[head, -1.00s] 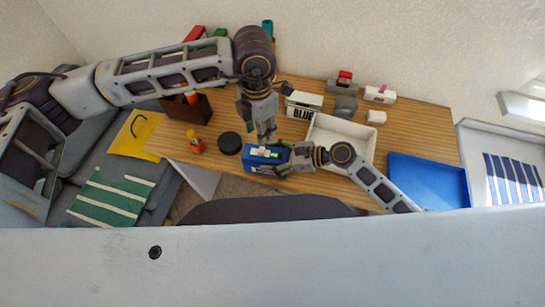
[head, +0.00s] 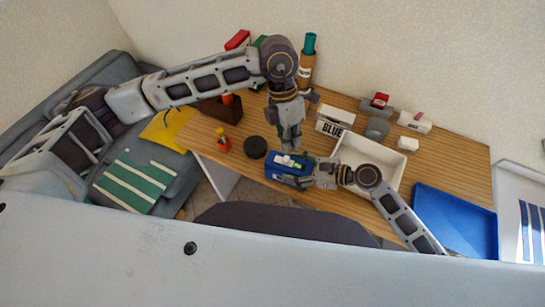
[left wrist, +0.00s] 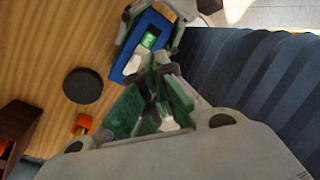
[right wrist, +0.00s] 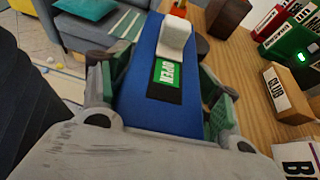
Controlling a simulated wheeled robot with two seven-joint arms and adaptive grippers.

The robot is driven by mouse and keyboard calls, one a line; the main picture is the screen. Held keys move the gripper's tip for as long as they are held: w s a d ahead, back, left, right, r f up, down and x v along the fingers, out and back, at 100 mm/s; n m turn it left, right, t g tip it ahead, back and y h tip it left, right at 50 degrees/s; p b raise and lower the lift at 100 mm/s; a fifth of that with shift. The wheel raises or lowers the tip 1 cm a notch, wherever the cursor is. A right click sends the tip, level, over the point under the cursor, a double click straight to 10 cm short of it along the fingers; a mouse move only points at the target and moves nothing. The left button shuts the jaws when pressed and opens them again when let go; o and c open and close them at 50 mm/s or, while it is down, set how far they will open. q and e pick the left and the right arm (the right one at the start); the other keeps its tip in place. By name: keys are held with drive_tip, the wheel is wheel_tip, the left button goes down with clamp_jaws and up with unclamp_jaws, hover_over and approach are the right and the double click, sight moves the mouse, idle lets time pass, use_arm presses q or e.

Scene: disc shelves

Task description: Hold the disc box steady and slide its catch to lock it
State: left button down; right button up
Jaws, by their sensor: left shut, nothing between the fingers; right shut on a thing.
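The disc box (head: 279,175) is blue and sits near the table's front edge. It has a white catch (right wrist: 174,40) on its top and a green label (right wrist: 166,74) reading OPEN beside the catch. My right gripper (head: 309,177) is shut on the box from its right end, with a finger along each side in the right wrist view. My left gripper (head: 291,148) is shut and empty, pointing down just behind the box. In the left wrist view its fingertips (left wrist: 158,82) are close to the catch (left wrist: 135,63); I cannot tell whether they touch.
A black round puck (head: 255,148) and an orange-red bottle (head: 223,143) stand left of the box. A white tray (head: 399,163) lies behind my right arm, and a blue tray (head: 462,215) is farther right. A white bin marked BLUE (head: 334,120) stands behind.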

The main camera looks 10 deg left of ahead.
sight(273, 162)
use_arm(q)
drive_tip(key=shift+a+f+n+g+h, duration=0.2)
drive_tip(key=shift+f+n+g+h, duration=0.1)
drive_tip(key=shift+g+h, duration=0.3)
drive_tip(key=shift+w+a+f+n+g+h, duration=0.2)
drive_tip(key=shift+a+n+g+h, duration=0.3)
drive_tip(key=shift+h, duration=0.4)
use_arm(e)
drive_tip(key=shift+f, duration=0.1)
use_arm(q)
drive_tip(key=shift+w+a+f+n+g+h, duration=0.15)
drive_tip(key=shift+w+a+f+n+h, duration=0.1)
drive_tip(key=shift+a+h, duration=0.35)
drive_tip(key=shift+w+a+f+n+g+h, duration=0.2)
drive_tip(key=shift+a+f+h, duration=0.1)
drive_tip(key=shift+a+h, duration=0.25)
drive_tip(key=shift+w+a+f+n+g+h, duration=0.15)
drive_tip(key=shift+a+f+n+h, duration=0.1)
drive_tip(key=shift+a+h, duration=0.3)
drive_tip(key=a+f+n+t+h, duration=0.1)
drive_tip(key=a+f+n+h, duration=0.1)
drive_tip(key=a, duration=0.4)
drive_tip(key=w+a+f+n+t+h, duration=0.1)
drive_tip(key=a+f+n+h, duration=0.1)
drive_tip(key=a, duration=0.5)
drive_tip(key=shift+w+a+f+n+h, duration=0.15)
drive_tip(key=shift+w+f+n+h, duration=0.2)
drive_tip(key=shift+h, duration=0.35)
drive_tip(key=shift+s, duration=0.1)
